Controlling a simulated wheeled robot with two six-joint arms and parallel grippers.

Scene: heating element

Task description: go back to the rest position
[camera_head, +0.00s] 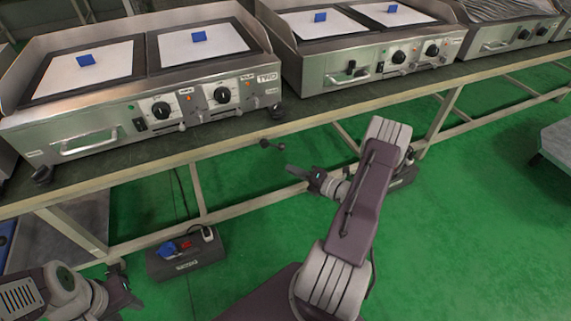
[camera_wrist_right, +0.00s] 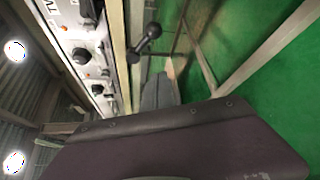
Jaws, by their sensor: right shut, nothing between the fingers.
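My right gripper (camera_head: 292,171) shows in the head view just below the bench's front edge, its fingers together and pointing left. It is apart from the bench and holds nothing. The right arm bends above the green floor in front of the bench. My left gripper (camera_head: 122,290) is low at the bottom left of the head view, over the floor. Its fingers are small and dark there, and I cannot tell whether they are open.
Steel griddles (camera_head: 207,80) with white plates and blue blocks (camera_head: 199,36) stand on the long bench (camera_head: 230,128). Power boxes (camera_head: 186,257) lie below.

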